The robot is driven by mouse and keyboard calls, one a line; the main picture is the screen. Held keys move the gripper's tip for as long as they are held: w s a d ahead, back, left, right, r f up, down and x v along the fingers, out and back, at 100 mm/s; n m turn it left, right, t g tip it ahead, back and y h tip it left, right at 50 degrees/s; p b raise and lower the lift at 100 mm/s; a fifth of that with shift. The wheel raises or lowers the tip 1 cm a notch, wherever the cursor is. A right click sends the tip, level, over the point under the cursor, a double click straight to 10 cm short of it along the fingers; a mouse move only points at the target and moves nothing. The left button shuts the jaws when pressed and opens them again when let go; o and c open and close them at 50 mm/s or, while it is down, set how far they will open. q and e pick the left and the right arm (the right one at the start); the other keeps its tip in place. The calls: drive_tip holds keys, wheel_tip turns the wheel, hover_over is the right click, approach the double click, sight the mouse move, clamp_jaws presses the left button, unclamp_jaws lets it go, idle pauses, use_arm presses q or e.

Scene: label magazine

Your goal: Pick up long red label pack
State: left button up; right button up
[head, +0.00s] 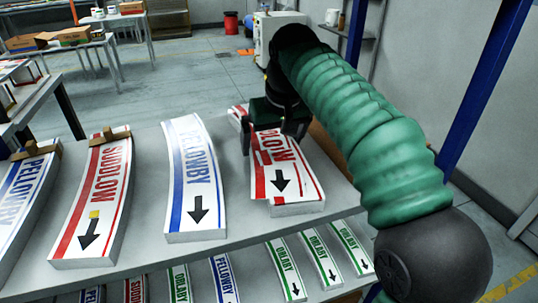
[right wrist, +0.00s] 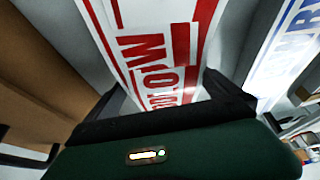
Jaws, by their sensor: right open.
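A long red label pack (head: 292,178) with red lettering and a black arrow lies at the right of the upper shelf. It looks like offset layers, the upper one shifted from the one beneath. My right gripper (head: 273,132) is over its far part, fingers spread to either side; I cannot tell whether they touch it. In the right wrist view, the red label pack (right wrist: 158,50) runs between the open fingers of the right gripper (right wrist: 175,98). The gripper hides part of its lettering. Another red pack (head: 97,200) lies further left. My left gripper is out of view.
A blue label pack (head: 196,180) lies just left of the red one, and another blue pack (head: 25,195) at the far left. Brown blocks (head: 110,136) sit on the left packs. A lower shelf holds green packs (head: 285,268). Bare shelf (head: 148,160) shows between packs.

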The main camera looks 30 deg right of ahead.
drive_tip(key=shift+s+r, duration=0.15)
drive_tip(key=shift+r, duration=0.05)
drive_tip(key=shift+c, duration=1.1)
drive_tip(key=shift+a, duration=0.1)
drive_tip(key=c, duration=1.5)
drive_tip(key=shift+c, duration=0.8)
drive_tip(key=shift+r, duration=0.1)
